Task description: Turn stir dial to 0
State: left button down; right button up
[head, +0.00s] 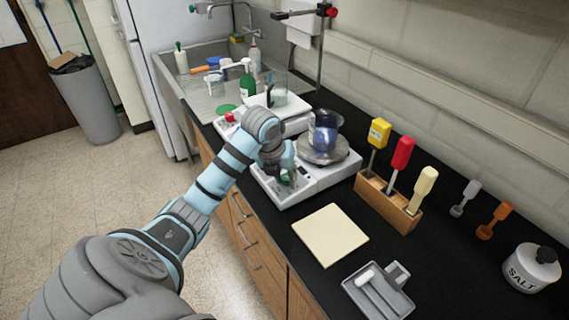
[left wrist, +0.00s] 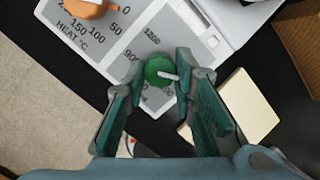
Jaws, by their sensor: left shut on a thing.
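The stir dial (left wrist: 160,72) is a green knob with a white pointer on the grey panel of the hotplate stirrer (left wrist: 137,35). The pointer points right in the left wrist view. The marks 1200 and 900 show near the dial; other marks are hidden by my fingers. My left gripper (left wrist: 159,75) is shut on the stir dial, a finger on each side. In the head view, my left gripper (head: 286,179) is at the front of the white hotplate stirrer (head: 322,177) and covers most of its panel. My right gripper is not in view.
An orange heat dial (left wrist: 88,7) is on the same panel. A beaker of blue liquid (head: 323,133) stands on the hotplate. A wooden rack (head: 390,204) with coloured-handled tools is to the right. A cream pad (head: 330,234) and grey tray (head: 377,297) lie nearer.

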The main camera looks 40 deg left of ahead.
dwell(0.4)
pick_arm(q)
jog(key=c, duration=1.3)
grip_release()
jog(key=shift+c, duration=0.2)
jog(key=v, duration=0.7)
jog(key=shift+r, duration=0.3)
jog(key=shift+s+f, duration=0.1)
jog(key=shift+s, duration=0.05)
